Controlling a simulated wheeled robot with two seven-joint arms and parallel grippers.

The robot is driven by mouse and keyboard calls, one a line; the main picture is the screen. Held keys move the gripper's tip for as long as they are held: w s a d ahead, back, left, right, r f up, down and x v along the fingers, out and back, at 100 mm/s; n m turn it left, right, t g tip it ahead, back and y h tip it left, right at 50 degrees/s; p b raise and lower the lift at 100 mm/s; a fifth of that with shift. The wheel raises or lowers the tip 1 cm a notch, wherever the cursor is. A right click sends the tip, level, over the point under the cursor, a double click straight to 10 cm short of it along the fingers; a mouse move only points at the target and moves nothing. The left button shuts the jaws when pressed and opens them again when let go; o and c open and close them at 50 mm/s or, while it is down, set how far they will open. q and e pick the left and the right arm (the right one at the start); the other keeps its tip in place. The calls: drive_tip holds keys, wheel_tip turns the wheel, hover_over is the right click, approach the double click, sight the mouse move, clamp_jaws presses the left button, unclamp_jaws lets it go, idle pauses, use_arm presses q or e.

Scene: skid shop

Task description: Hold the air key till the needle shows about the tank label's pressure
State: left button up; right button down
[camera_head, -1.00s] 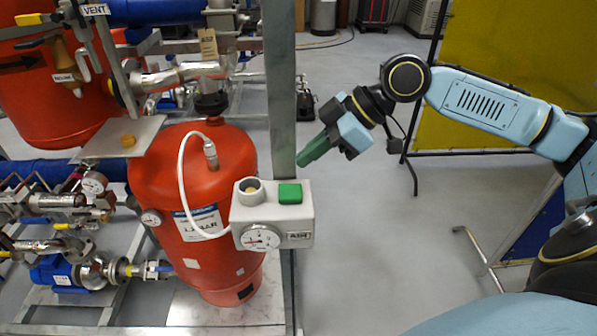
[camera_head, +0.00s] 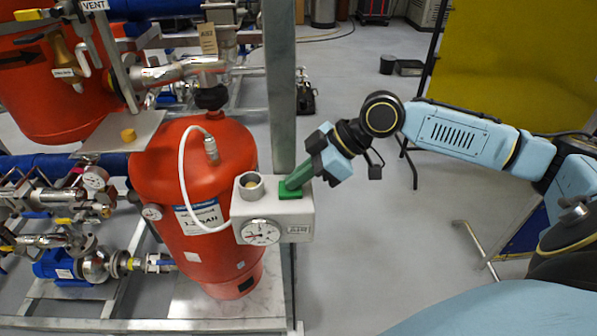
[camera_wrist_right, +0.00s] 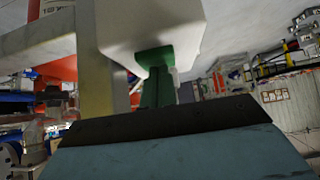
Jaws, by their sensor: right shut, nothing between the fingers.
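The green air key (camera_head: 290,193) sits on top of the light grey air box (camera_head: 290,213), which is fixed to a steel post. My right gripper (camera_head: 289,185) is shut and empty, its green fingertips on the key; they also meet it in the right wrist view (camera_wrist_right: 156,75). The round gauge (camera_head: 261,232) is on the box's front; its needle is too small to read exactly. The red tank (camera_head: 220,270) behind has a white and blue label (camera_head: 200,215), partly covered by the white hose and hard to read. My left gripper is not in view.
The steel post (camera_head: 280,90) rises right behind the box. A round grey cup (camera_head: 250,187) stands on the box left of the key. Pipes and valves crowd the left. The floor to the right is mostly open, with a yellow panel (camera_head: 520,70) behind.

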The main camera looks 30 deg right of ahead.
sight(300, 188)
drive_tip(key=shift+s+f, duration=0.15)
drive_tip(key=shift+f, duration=0.4)
drive_tip(key=shift+s+f, duration=0.2)
drive_tip(key=shift+f, duration=0.1)
idle(3.2)
drive_tip(key=r+p, duration=0.5)
drive_tip(key=r, duration=0.1)
drive_tip(key=shift+w+r+p, duration=0.1)
drive_tip(key=shift+w+p, duration=0.15)
drive_tip(key=shift+p, duration=0.15)
drive_tip(key=v, duration=0.9)
drive_tip(key=shift+d+b, duration=0.35)
drive_tip(key=shift+b, duration=0.05)
